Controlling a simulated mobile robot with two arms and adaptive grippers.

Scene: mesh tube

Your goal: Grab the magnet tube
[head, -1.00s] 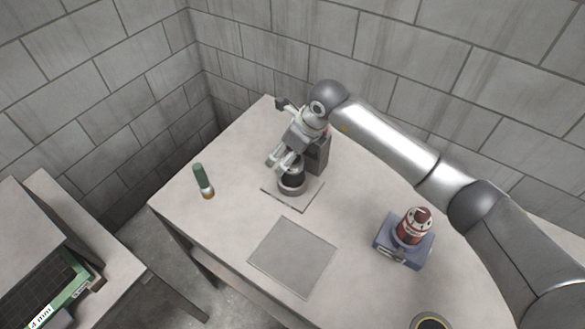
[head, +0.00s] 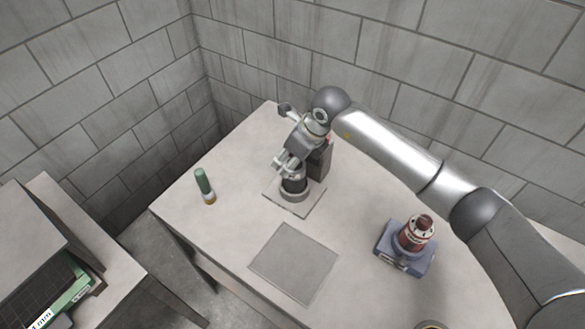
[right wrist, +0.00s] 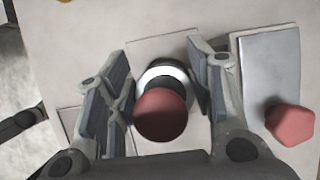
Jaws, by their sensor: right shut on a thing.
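My right gripper (head: 284,163) is over a dark cylinder (head: 294,186) that stands upright in a round grey base on a thin square plate. In the right wrist view, the fingers of my right gripper (right wrist: 162,86) are on either side of a tube with a rounded red top (right wrist: 160,114), shut on it. A pale ring (right wrist: 165,74) shows around it. The frames do not label which object is the magnet tube. My left gripper is not in view.
A dark box (head: 319,162) stands close behind the gripper. A grey mat (head: 293,262) lies in front. A red and white bottle (head: 417,233) sits on a blue device (head: 404,262) at the right.

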